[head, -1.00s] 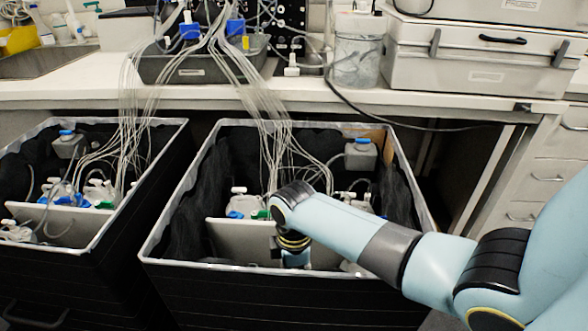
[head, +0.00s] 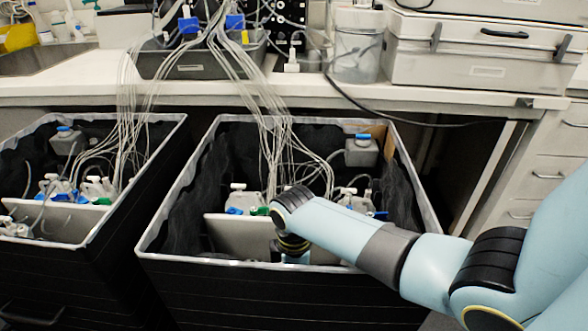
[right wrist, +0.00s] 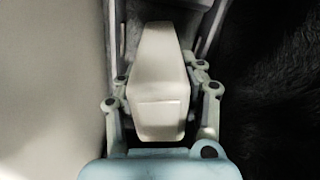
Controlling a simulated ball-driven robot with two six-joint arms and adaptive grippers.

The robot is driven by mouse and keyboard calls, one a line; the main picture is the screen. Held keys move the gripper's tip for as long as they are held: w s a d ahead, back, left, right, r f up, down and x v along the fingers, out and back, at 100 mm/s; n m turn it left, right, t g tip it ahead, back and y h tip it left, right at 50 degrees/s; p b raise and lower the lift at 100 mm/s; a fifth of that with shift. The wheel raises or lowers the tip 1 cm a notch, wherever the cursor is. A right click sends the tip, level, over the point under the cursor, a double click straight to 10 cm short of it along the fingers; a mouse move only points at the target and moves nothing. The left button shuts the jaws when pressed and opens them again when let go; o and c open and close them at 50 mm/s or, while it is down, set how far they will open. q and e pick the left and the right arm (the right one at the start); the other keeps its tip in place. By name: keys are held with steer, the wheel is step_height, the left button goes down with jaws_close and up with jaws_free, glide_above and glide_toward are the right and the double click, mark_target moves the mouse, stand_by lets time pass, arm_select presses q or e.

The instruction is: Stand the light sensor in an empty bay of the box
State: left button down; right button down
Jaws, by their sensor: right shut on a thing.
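The light sensor (right wrist: 160,85) is a pale, tapered block in the right wrist view. My right gripper (right wrist: 162,72) is shut on it, with a finger on each side. In the head view my right arm reaches down into the near front of the black box with a pale rim (head: 190,258). The gripper's fingers and the sensor are hidden there behind the arm and the front wall. A pale upright panel (head: 235,232) stands in the box, left of my wrist. I cannot tell whether the sensor touches the bay floor. My left gripper is not in view.
Bottles with blue and green caps (head: 240,200) stand behind the panel, with a bundle of thin tubes (head: 262,130) rising to the bench. A grey blue-topped unit (head: 361,150) hangs at the box's back right. A second black box (head: 178,128) stands at left.

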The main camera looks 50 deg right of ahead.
steer(key=shift+s+a+f, duration=0.1)
steer(key=shift+s+f, duration=0.05)
steer(key=shift+f, duration=0.15)
steer(key=c, duration=1.1)
jaws_free()
steer(key=shift+f, duration=0.1)
steer(key=o, duration=0.4)
step_height(320, 180, up, 12)
steer(key=shift+f, duration=0.1)
step_height(320, 180, up, 9)
steer(key=p, duration=1)
